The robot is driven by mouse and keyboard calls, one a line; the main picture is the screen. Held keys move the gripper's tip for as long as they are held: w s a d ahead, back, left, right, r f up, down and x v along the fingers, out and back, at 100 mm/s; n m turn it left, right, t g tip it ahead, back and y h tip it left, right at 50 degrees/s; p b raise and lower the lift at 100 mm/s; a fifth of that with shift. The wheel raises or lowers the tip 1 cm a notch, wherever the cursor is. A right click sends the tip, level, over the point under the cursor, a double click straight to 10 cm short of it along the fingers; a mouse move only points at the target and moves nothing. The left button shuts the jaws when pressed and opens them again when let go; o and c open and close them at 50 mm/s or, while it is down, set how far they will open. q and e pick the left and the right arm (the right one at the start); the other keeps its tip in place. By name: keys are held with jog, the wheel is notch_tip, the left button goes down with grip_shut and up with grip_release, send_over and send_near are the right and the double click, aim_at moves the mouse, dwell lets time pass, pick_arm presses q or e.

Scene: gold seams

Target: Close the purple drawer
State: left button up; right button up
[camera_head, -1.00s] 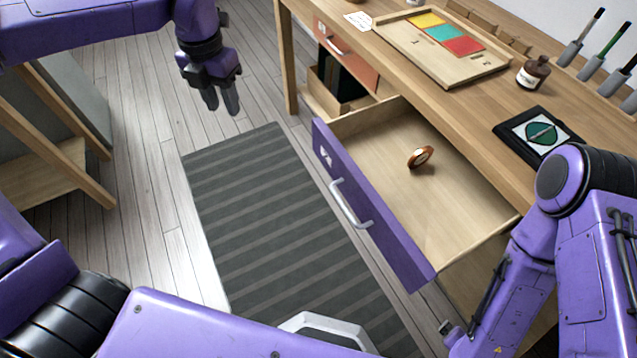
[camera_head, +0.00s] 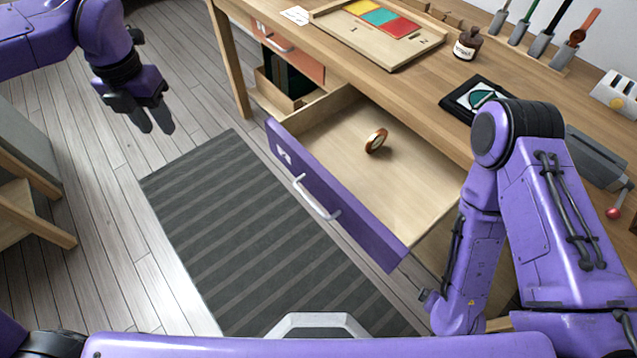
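The purple drawer (camera_head: 345,205) of the wooden desk is pulled out, its purple front facing the lower left with a pale bar handle (camera_head: 316,199). A copper-coloured ring, like a tape roll (camera_head: 376,140), stands inside it on the drawer floor. My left gripper (camera_head: 153,119) hangs over the wooden floor, left of the drawer and well apart from it. Its two dark fingers look slightly apart with nothing between them. My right arm comes down at the right, beside the drawer's near end; its gripper is not clearly visible.
The desk top (camera_head: 400,85) holds a tray with coloured tiles (camera_head: 385,38), a brown bottle (camera_head: 468,43) and a dark framed picture (camera_head: 476,98). An orange drawer (camera_head: 285,50) sits above an open compartment. A striped mat (camera_head: 235,220) covers clear floor before the drawer.

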pick_arm(q)
jog(key=shift+s+f, duration=0.1)
jog(key=shift+f, duration=0.25)
jog(key=c, duration=0.5)
jog(key=s+a+f, duration=0.1)
jog(key=f, duration=0.2)
jog(key=s+a+f+g+y, duration=0.1)
jog(key=f, duration=0.1)
jog(key=s+a+f+g+y, duration=0.1)
jog(key=f, duration=0.2)
jog(key=shift+a+f+m+p, duration=0.15)
jog(key=shift+f+m+p, duration=0.15)
jog(key=shift+p, duration=0.1)
grip_shut()
jog(key=a+f+m+t+y, duration=0.2)
jog(key=a+f+y, duration=0.5)
jog(key=a, duration=0.4)
jog(key=m+t+h+p, duration=0.1)
jog(key=m+t+h, duration=0.8)
jog(key=h, duration=1.4)
send_near(292, 165)
jog(key=w+d+t, duration=0.1)
jog(key=d, duration=0.1)
jog(key=w+d+n, duration=0.1)
jog(key=d, duration=0.1)
jog(key=w+d+f+n+t+p, duration=0.1)
jog(key=d, duration=0.1)
jog(key=shift+w+t, duration=0.2)
jog(key=shift+t, duration=0.1)
